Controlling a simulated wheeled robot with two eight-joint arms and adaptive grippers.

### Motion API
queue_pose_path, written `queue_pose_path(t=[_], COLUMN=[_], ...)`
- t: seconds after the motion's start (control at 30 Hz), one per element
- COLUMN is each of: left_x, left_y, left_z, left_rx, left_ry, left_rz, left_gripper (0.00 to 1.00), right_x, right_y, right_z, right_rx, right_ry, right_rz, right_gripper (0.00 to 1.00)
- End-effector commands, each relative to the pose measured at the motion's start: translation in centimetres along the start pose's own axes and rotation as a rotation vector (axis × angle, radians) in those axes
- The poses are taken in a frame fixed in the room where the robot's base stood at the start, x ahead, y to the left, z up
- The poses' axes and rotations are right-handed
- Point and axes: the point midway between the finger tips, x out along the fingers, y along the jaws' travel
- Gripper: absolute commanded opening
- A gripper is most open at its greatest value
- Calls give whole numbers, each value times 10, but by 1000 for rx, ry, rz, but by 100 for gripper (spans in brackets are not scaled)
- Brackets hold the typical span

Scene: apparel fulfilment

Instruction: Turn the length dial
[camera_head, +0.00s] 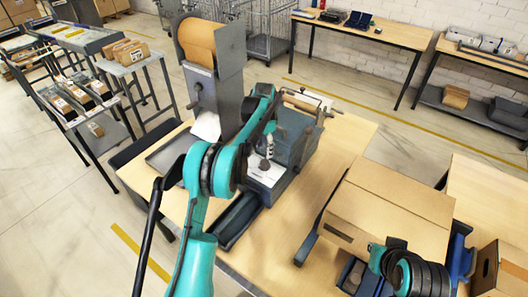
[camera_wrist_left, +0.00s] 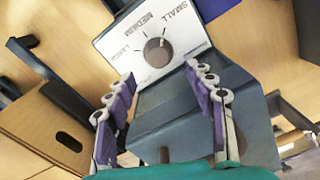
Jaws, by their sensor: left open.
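The length dial (camera_wrist_left: 157,52) is a round grey-brown knob on a white panel (camera_wrist_left: 182,42) marked SMALL, MEDIUM and LARGE, which appears upside down in the left wrist view. The panel is on the front of a grey machine (camera_head: 298,135) on the wooden table. My left gripper (camera_wrist_left: 160,74) is open, its purple-padded fingers on either side of and short of the dial, with a gap to it. In the head view the left gripper (camera_head: 267,150) hangs over the panel and partly hides the dial. I cannot read the dial's setting surely.
A paper-roll dispenser (camera_head: 205,65) stands behind the left arm. A large cardboard box (camera_head: 390,205) is at the right. A grey tray (camera_head: 170,155) lies left of the machine. Bare tabletop (camera_head: 285,235) lies in front, between machine and box.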

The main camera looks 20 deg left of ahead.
Motion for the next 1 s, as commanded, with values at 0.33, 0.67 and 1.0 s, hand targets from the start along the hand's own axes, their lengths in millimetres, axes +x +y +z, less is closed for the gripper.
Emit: queue_pose_path(t=[0.33,0.67,1.0], left_x=[54,76,76], left_y=[0,0,0], left_z=[0,0,0], left_rx=[0,0,0], left_ry=[0,0,0], left_rz=[0,0,0], left_gripper=[54,54,12], right_x=[6,7,7], right_y=[0,0,0], right_z=[4,5,5], right_rx=[0,0,0], right_ry=[0,0,0], right_rz=[0,0,0], right_gripper=[0,0,0])
